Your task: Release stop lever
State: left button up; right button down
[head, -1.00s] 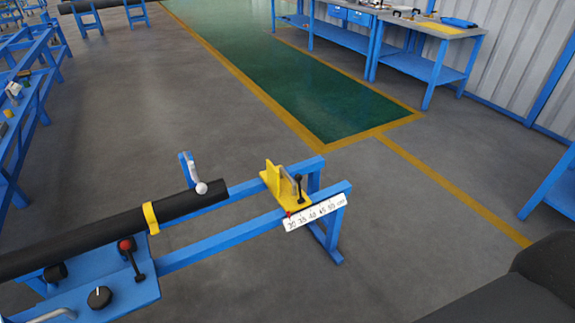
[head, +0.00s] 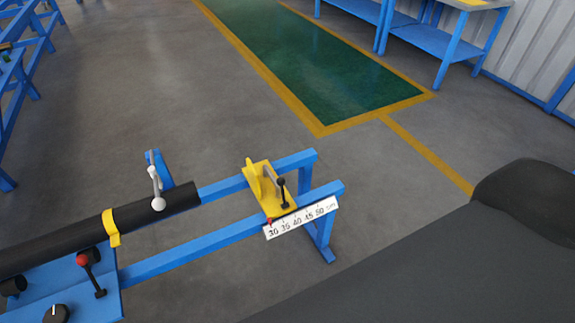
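The yellow stop (head: 266,194) sits across the two blue rails near their right end. Its small lever with a black knob (head: 283,190) stands upright on the stop. A white scale (head: 303,217) with black marks is fixed along the front rail, and a small red pointer at the stop's base is near its 30 mark. A black pipe (head: 60,238) lies on the stand to the left, its end apart from the stop. Neither of my grippers shows; a dark grey part of mine fills the lower right.
A red-knobbed lever (head: 83,262) and a black dial (head: 56,313) are on the blue plate at lower left. A grey-handled lever (head: 157,190) stands by the pipe end. A yellow band (head: 110,228) circles the pipe. Blue benches stand at the back; the floor between is clear.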

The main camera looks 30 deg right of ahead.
aim_at(280, 181)
jog(key=i+l, duration=0.2)
jog(key=l, duration=0.2)
jog(key=i+l, duration=0.15)
jog(key=l, duration=0.2)
jog(key=i+l, duration=0.2)
jog(key=l, duration=0.2)
jog(key=i+l, duration=0.2)
jog(key=l, duration=0.15)
jog(key=u, duration=0.05)
